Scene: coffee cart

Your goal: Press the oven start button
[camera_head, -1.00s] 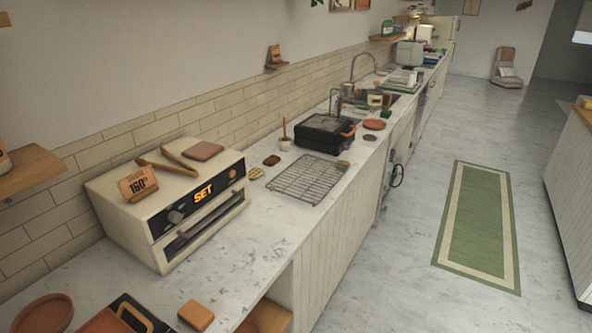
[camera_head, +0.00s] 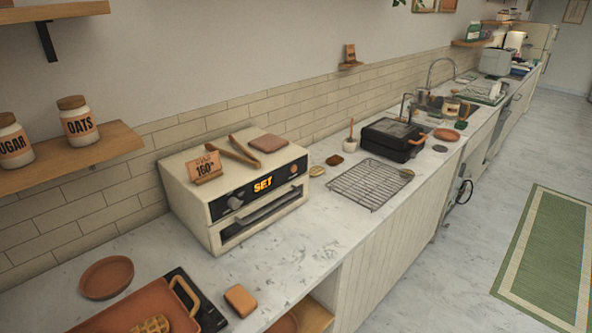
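The oven (camera_head: 236,190) is a cream countertop box standing against the tiled wall, left of centre in the head view. Its dark front panel has a display (camera_head: 263,184) lit with orange "SET". A knob (camera_head: 235,203) sits left of the display, and a small orange round button (camera_head: 294,169) sits at the panel's right end. The door handle (camera_head: 266,208) runs below the panel, and the door looks shut. A "160°" card (camera_head: 205,168), tongs (camera_head: 233,152) and a brown pad (camera_head: 268,143) lie on top. Neither of my grippers shows.
A wire rack (camera_head: 370,184) and a black grill (camera_head: 394,139) stand right of the oven. A brown tray (camera_head: 133,306) with a waffle, a terracotta plate (camera_head: 106,277) and a brown block (camera_head: 240,299) are in front. A shelf (camera_head: 70,160) with jars overhangs at left.

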